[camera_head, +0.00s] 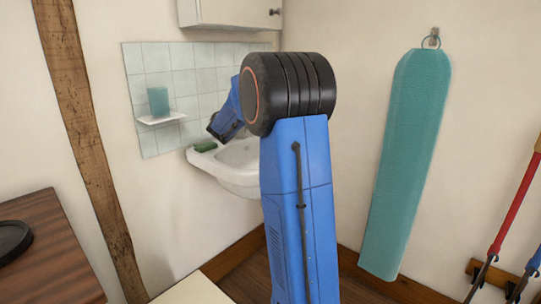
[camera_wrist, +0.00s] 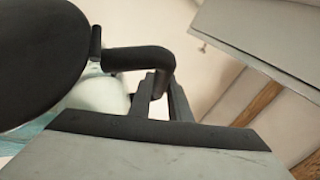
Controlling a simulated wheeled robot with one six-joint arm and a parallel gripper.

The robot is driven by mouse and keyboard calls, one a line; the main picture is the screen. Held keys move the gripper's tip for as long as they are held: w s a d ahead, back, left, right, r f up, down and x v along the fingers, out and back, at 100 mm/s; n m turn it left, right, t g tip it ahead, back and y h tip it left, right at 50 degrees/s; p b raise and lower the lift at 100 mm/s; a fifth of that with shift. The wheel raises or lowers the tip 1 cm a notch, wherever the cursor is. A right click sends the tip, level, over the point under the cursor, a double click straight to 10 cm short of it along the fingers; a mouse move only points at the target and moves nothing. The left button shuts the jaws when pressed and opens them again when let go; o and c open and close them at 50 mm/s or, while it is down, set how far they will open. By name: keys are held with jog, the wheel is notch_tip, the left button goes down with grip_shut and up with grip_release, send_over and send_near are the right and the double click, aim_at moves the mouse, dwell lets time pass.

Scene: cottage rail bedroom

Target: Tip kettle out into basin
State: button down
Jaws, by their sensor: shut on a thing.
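The kettle (camera_wrist: 42,62) is a dark, rounded body at the left of the wrist view, with a black handle (camera_wrist: 135,59) reaching right. My gripper (camera_wrist: 160,92) is shut on the handle. The white basin (camera_head: 222,174) is fixed to the corner wall in the head view, partly behind my blue arm. A pale rounded surface below the kettle in the wrist view may be the basin.
A green block (camera_head: 205,146) lies on the basin's left rim. A teal cup (camera_head: 158,101) stands on a small wall shelf (camera_head: 162,118). A white cupboard (camera_head: 230,13) hangs above and shows in the wrist view (camera_wrist: 265,30). A teal ironing board (camera_head: 407,160) hangs at right.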

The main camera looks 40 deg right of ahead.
jog(key=shift+w+a+f+n+t+h, duration=0.2)
jog(key=shift+w+a+n+t+h, duration=0.1)
jog(key=shift+w+a+n+t, duration=0.55)
dwell(1.1)
